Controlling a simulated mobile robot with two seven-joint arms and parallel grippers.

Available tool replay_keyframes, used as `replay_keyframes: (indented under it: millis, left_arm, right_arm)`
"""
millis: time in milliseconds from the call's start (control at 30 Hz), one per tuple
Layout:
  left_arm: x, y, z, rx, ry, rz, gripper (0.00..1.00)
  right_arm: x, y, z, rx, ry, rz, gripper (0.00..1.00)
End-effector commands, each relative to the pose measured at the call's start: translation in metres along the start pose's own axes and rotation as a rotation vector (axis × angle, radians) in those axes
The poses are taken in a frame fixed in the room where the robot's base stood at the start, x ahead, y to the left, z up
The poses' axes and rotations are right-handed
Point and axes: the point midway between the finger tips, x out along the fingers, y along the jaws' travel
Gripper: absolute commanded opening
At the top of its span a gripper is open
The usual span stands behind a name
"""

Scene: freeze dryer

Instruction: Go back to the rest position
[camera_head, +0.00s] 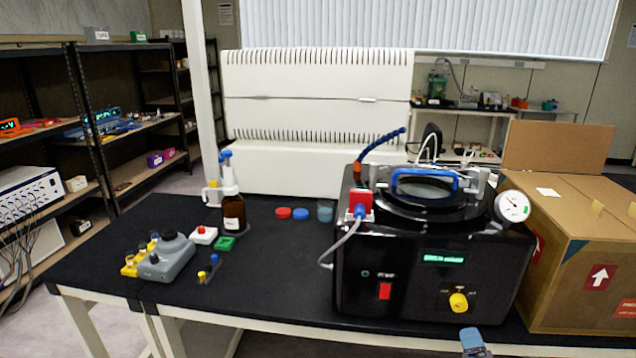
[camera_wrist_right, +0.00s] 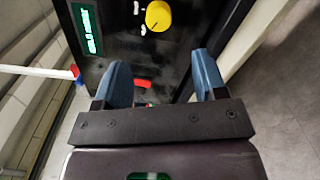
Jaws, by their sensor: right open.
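The black freeze dryer (camera_head: 400,262) stands on the black table, with a lit green display, a red switch (camera_head: 385,290) and a yellow knob (camera_head: 458,302) on its front. Its round lid with a blue handle (camera_head: 425,182) sits on top. My right gripper (camera_head: 473,340) shows at the bottom edge of the head view, in front of and below the yellow knob. In the right wrist view my right gripper (camera_wrist_right: 162,82) has its two blue fingers apart with nothing between them. The yellow knob (camera_wrist_right: 158,16) is beyond the fingers, apart from them. My left gripper is not in view.
A cardboard box (camera_head: 580,245) stands right of the dryer. A grey device (camera_head: 167,258), a brown bottle (camera_head: 233,212) and small coloured caps (camera_head: 300,213) are on the left of the table (camera_head: 270,270). A white unit (camera_head: 315,120) stands behind. The table's front middle is clear.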

Motion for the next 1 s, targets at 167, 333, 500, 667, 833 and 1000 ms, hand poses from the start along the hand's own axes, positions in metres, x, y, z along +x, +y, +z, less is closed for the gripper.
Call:
replay_keyframes:
  millis: [167,333,500,667,833,1000]
  left_arm:
    - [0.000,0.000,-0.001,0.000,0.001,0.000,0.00]
    - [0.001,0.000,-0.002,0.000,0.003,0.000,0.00]
    - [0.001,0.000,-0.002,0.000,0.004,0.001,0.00]
    - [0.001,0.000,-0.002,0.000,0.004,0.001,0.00]
    - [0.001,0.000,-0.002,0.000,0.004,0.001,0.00]
    - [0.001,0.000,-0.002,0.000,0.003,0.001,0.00]
  right_arm:
    - [-0.001,0.000,-0.007,0.393,0.022,-0.047,0.65]
    - [-0.021,-0.013,-0.024,0.823,0.047,-0.154,0.65]
    - [-0.060,-0.037,-0.045,1.232,0.045,-0.311,0.65]
    - [-0.109,-0.062,-0.065,1.555,0.005,-0.477,0.65]
    - [-0.165,-0.087,-0.078,1.726,-0.059,-0.618,0.65]
    - [-0.199,-0.106,-0.078,1.727,-0.111,-0.673,0.65]
